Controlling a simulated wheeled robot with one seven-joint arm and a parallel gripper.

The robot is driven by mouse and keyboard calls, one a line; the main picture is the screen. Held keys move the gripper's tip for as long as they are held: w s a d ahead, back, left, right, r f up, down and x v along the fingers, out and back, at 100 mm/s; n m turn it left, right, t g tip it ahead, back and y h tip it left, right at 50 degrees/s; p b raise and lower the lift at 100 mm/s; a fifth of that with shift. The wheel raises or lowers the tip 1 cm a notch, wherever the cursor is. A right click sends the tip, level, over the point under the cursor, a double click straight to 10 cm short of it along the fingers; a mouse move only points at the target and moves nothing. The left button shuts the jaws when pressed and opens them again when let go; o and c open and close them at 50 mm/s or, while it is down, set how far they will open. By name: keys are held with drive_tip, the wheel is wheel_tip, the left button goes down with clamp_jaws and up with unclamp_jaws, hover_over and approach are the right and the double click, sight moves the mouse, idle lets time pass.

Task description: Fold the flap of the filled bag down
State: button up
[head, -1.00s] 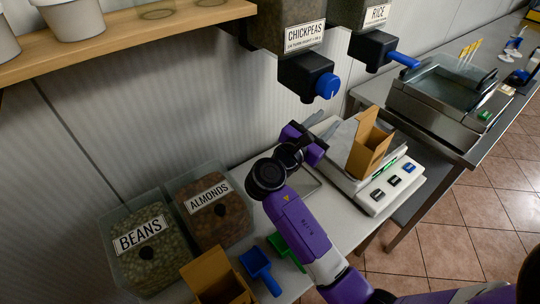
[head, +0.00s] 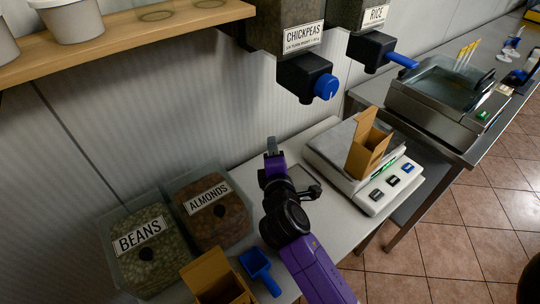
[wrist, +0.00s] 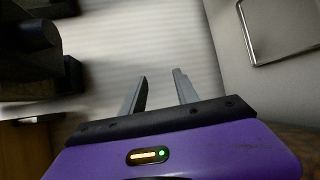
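A brown paper bag (head: 368,147) stands upright on the scale (head: 345,165), open at the top with its flap sticking up. A second brown bag (head: 212,275), also open with its flap up, stands at the bottom left in front of the bins. I cannot make out the contents of either bag. My gripper (head: 272,147) is over the counter, left of the scale and apart from both bags, with its fingers pointing towards the wall. In the wrist view (wrist: 160,75) its two fingers are apart with nothing between them.
Bins of beans (head: 148,250) and almonds (head: 215,215) stand left of my arm. A blue scoop (head: 260,270) lies beside the second bag. The chickpeas dispenser (head: 305,75) and rice dispenser (head: 370,50) hang above. A sealing machine (head: 440,95) stands at right.

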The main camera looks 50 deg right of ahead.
drive_tip(key=shift+a+f+m+t+y, duration=0.2)
drive_tip(key=shift+a+m+t+y, duration=0.15)
drive_tip(key=shift+a, duration=0.5)
drive_tip(key=n+g+h, duration=0.7)
drive_tip(key=g, duration=0.8)
approach(369, 110)
drive_tip(key=shift+s+d+m+b, duration=0.25)
drive_tip(key=shift+d+b, duration=0.2)
drive_tip(key=shift+d, duration=0.15)
drive_tip(key=shift+s+d+p, duration=0.2)
drive_tip(key=shift+d, duration=1.2)
drive_tip(key=shift+s+d+p, duration=0.15)
drive_tip(key=shift+s+d, duration=0.1)
drive_tip(key=shift+d, duration=1.2)
drive_tip(key=shift+s+d+p, duration=0.2)
drive_tip(key=shift+d, duration=1.2)
